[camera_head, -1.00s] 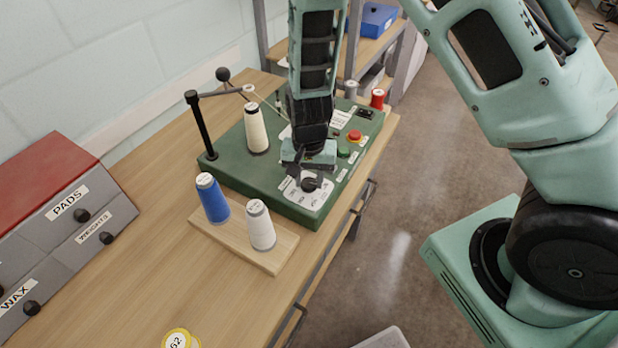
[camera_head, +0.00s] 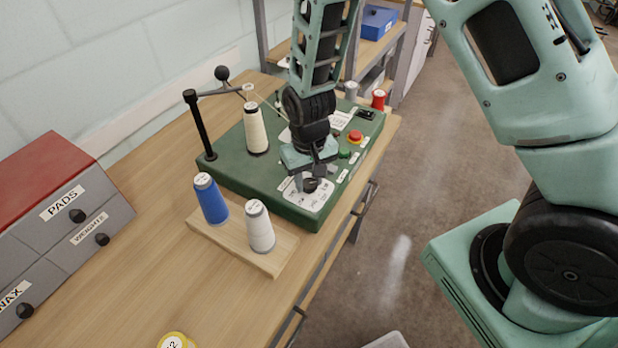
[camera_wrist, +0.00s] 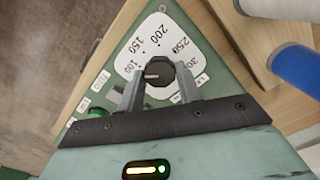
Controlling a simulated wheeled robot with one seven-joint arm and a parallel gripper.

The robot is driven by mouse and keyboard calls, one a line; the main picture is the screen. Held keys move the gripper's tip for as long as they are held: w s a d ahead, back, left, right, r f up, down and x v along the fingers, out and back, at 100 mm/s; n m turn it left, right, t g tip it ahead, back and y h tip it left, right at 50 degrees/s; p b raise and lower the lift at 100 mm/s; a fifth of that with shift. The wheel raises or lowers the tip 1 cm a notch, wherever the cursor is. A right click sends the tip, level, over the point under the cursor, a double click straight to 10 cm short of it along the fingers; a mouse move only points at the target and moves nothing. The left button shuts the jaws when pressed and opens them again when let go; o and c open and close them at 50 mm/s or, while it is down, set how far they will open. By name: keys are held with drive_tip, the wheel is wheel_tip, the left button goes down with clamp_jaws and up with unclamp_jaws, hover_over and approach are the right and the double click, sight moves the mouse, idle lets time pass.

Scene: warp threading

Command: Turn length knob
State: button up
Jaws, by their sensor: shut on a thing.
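The length knob (camera_wrist: 159,78) is a dark, faceted knob on a white dial plate (camera_wrist: 158,32) marked 100, 150, 200, 250 and a partly hidden 30-something. A pale pointer line on the knob lies roughly toward the 100 side. My gripper (camera_wrist: 158,82) is shut on the knob, one finger on each side of it. In the head view the knob (camera_head: 311,185) is at the near corner of the green machine (camera_head: 230,177), with my gripper (camera_head: 309,180) over it from behind.
A wooden base (camera_head: 275,262) with a blue cone (camera_head: 211,200) and a white cone (camera_head: 259,226) stands close to the machine's near side. A cream cone (camera_head: 256,130) stands on the machine. A red button (camera_head: 355,137) and a green button (camera_head: 345,154) lie right of my gripper.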

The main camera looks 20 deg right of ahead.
sight(309, 183)
idle(0.3)
drive_tip(key=o, duration=1)
wheel_tip(309, 183, up, 18)
drive_tip(key=shift+f+b, duration=0.25)
drive_tip(key=shift+b, duration=1)
